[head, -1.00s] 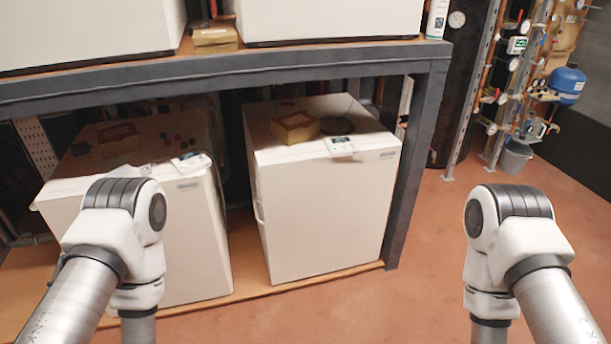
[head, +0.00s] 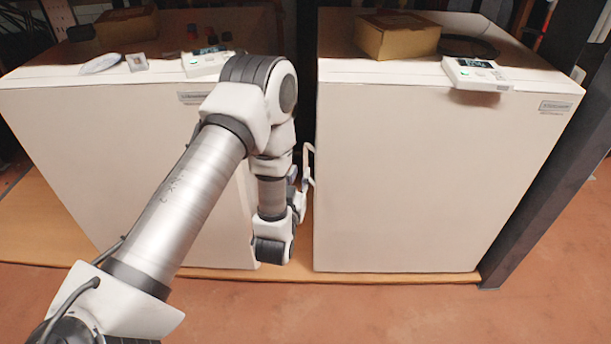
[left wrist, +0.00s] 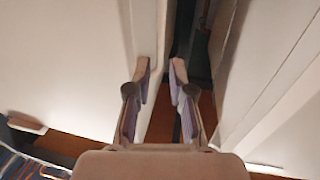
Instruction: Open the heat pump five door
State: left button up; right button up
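Two white heat pump cabinets stand side by side, a left one (head: 100,160) and a right one (head: 410,180). Their labels are too small to read, so I cannot tell which is number five. A pale handle (head: 308,165) shows on the left side of the right cabinet, by the gap. My left gripper (head: 301,186) is at this gap, close to the handle and partly hidden by my wrist. In the left wrist view its fingers (left wrist: 160,85) are apart, pointing into the dark gap. I cannot tell whether the handle is between them. My right gripper is out of view.
A cardboard box (head: 397,38) and a small display unit (head: 477,73) lie on the right cabinet. A dark frame post (head: 545,190) stands at its right. The cabinets rest on a wooden board (head: 400,279); reddish floor in front is clear.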

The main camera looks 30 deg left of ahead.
aim_at(305, 157)
pick_arm(q)
jog(key=b+x, duration=0.1)
jog(key=x, duration=0.6)
jog(key=shift+s, duration=0.1)
jog(key=shift+c, duration=0.4)
grip_shut()
jog(key=shift+s, duration=0.1)
